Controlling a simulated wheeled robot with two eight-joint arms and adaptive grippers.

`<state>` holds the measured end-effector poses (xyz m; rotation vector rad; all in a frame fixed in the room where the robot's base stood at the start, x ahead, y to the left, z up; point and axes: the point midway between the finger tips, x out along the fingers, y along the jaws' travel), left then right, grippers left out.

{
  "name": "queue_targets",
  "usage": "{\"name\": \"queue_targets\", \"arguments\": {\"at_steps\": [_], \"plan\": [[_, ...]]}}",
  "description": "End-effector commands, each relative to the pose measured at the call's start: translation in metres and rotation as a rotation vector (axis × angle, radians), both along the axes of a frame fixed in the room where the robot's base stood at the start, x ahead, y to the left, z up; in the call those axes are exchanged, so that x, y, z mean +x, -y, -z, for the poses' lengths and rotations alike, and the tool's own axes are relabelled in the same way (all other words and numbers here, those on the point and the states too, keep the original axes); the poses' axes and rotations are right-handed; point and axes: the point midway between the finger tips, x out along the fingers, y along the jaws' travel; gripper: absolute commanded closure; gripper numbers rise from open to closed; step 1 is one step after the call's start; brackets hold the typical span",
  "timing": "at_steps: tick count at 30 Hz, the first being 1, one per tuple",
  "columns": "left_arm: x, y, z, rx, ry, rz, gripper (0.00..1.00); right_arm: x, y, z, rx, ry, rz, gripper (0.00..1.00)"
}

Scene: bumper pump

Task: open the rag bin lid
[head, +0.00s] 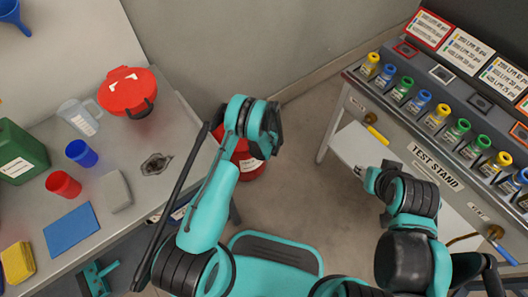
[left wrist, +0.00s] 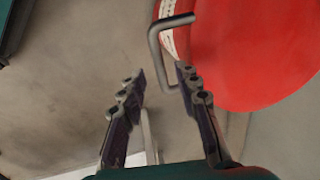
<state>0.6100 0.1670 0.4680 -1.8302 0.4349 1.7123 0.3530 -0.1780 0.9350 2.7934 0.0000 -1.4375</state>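The rag bin (head: 250,168) is a red round can with a pale label on the floor, partly hidden behind my left arm. In the left wrist view, its red top (left wrist: 260,50) fills the upper right, with a bent grey metal handle (left wrist: 154,52) at its edge. My left gripper (left wrist: 160,72) is open, with the handle showing between and just beyond its fingertips; I cannot tell whether they touch. In the head view the left fingers are hidden by the wrist. My right gripper (head: 362,173) is small and unclear at the right, away from the bin.
At left, a grey workbench (head: 140,200) carries a red container (head: 127,92), a clear jug (head: 80,116), cups and a green can (head: 20,152). At right is the test stand (head: 435,168) with several coloured-cap bottles. Bare floor lies between them.

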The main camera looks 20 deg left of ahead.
Motion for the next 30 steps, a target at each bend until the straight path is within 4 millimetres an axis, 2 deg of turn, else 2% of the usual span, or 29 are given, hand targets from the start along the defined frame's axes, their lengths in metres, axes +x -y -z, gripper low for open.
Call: {"name": "queue_targets", "arguments": {"at_steps": [1,4,13,14,17,26,30], "plan": [[0.001,-0.001,0.008,0.000,0.000,0.000,0.68,0.000,0.000,0.005,0.000,0.000,0.000,0.60],[0.002,-0.002,0.015,0.000,0.000,0.000,0.68,0.000,0.000,0.007,0.000,0.000,0.000,0.60],[0.002,-0.002,0.016,-0.001,0.001,0.000,0.68,0.000,0.000,0.006,0.000,0.000,0.000,0.60],[0.002,-0.002,0.016,-0.001,0.001,0.000,0.73,0.000,0.000,0.006,0.000,0.000,0.000,0.60],[0.002,-0.002,0.016,-0.001,0.001,0.000,0.99,0.000,0.000,0.006,0.000,0.000,0.000,0.60],[0.003,-0.003,0.013,-0.005,-0.002,-0.001,1.00,0.000,0.000,0.006,0.000,0.000,0.000,0.60],[0.004,-0.003,0.002,-0.026,-0.019,-0.002,1.00,0.000,0.000,0.001,0.000,0.000,0.000,0.60]]}}
